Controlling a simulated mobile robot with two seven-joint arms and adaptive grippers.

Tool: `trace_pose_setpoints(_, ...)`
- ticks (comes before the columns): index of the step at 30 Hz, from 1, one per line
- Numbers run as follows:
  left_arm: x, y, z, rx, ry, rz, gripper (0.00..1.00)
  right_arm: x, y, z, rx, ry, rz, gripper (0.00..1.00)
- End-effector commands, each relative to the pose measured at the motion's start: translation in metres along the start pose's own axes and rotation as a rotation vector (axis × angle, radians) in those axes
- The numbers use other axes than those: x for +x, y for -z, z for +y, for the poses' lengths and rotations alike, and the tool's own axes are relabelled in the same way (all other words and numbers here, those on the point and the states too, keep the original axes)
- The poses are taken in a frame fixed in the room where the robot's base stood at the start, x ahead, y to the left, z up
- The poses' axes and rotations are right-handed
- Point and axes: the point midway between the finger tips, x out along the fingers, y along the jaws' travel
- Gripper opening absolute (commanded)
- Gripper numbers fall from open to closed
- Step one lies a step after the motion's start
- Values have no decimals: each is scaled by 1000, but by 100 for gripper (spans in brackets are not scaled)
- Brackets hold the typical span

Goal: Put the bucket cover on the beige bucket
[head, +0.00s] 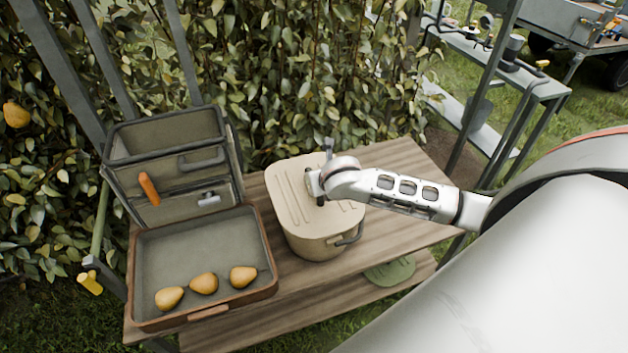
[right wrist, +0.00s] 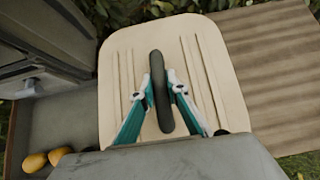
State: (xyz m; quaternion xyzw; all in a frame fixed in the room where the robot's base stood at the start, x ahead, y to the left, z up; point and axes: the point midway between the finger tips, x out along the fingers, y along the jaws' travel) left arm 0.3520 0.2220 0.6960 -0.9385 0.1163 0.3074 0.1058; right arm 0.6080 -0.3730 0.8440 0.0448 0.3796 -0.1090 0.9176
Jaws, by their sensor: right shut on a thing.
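The beige bucket (head: 310,246) stands on the wooden table, right of the open case. The beige bucket cover (head: 287,200), ribbed and rounded at the corners, lies over the bucket's top and hides its opening. It looks level and lined up with the rim; I cannot tell whether it is fully seated. My right gripper (head: 318,190) is above the cover, shut on its dark bar handle. In the right wrist view the cover (right wrist: 210,70) lies below the two fingers (right wrist: 160,82), which are on either side of the handle (right wrist: 161,110). My left gripper is not in view.
An open case (head: 205,240) with several pears, three of them (head: 204,283) in its tray, stands left of the bucket. The wooden table (head: 405,165) is clear on the right. A green mat-like item (head: 390,271) lies on the lower shelf. A leafy hedge is behind.

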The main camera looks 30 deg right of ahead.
Motion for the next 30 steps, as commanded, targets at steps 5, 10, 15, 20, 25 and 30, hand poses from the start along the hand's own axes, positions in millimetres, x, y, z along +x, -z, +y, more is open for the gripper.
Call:
trace_pose_setpoints(5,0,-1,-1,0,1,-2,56,0,-1,0,0,-1,-1,0)
trace_pose_setpoints(10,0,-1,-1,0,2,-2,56,2,2,1,0,-1,0,24)
trace_pose_setpoints(15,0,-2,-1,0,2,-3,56,2,2,0,0,-1,0,31)
trace_pose_setpoints(20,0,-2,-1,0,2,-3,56,2,2,0,0,-1,0,31)
trace_pose_setpoints(25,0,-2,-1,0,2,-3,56,-5,-1,0,0,-2,0,31)
trace_pose_setpoints(30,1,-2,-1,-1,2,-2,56,-31,-1,0,-2,-3,-1,31)
